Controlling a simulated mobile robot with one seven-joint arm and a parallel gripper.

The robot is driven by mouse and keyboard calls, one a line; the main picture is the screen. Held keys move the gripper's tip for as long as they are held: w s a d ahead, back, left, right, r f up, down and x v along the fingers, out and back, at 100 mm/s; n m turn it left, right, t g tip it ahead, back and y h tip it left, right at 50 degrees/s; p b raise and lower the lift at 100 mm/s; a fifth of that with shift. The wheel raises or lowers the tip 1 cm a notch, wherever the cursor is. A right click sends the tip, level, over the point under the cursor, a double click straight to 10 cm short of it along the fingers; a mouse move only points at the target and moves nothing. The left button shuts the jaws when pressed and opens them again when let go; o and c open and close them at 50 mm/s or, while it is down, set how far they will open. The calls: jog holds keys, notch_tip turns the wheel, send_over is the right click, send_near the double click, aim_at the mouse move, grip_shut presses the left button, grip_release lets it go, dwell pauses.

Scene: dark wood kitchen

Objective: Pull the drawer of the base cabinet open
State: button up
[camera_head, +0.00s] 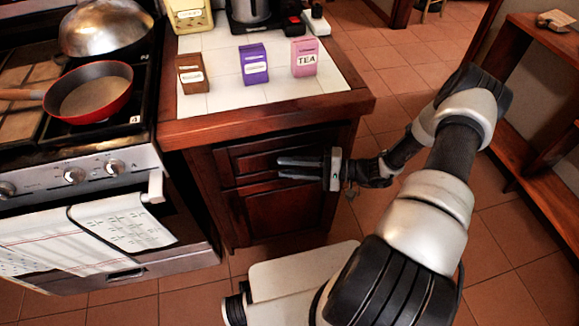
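The base cabinet (222,206) is dark wood with a white tiled top, standing right of the stove. Its drawer (240,163) is the upper front panel, below the countertop edge, and looks shut. A door panel (272,212) sits below it. My gripper (284,168) reaches in from the right, in front of the right half of the drawer. Its two grey fingers point left, with a narrow dark gap between them, and look open. No drawer handle can be made out; the fingers cover part of the front. I cannot tell whether they touch it.
A stove (95,175) with a red pan (90,92) and a hanging towel (125,222) stands at left. Boxes, including a pink TEA box (304,57), stand on the countertop (215,101). A wooden shelf (530,130) is at right. Tiled floor (505,250) lies open between.

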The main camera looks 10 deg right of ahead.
grip_shut()
dwell(1.4)
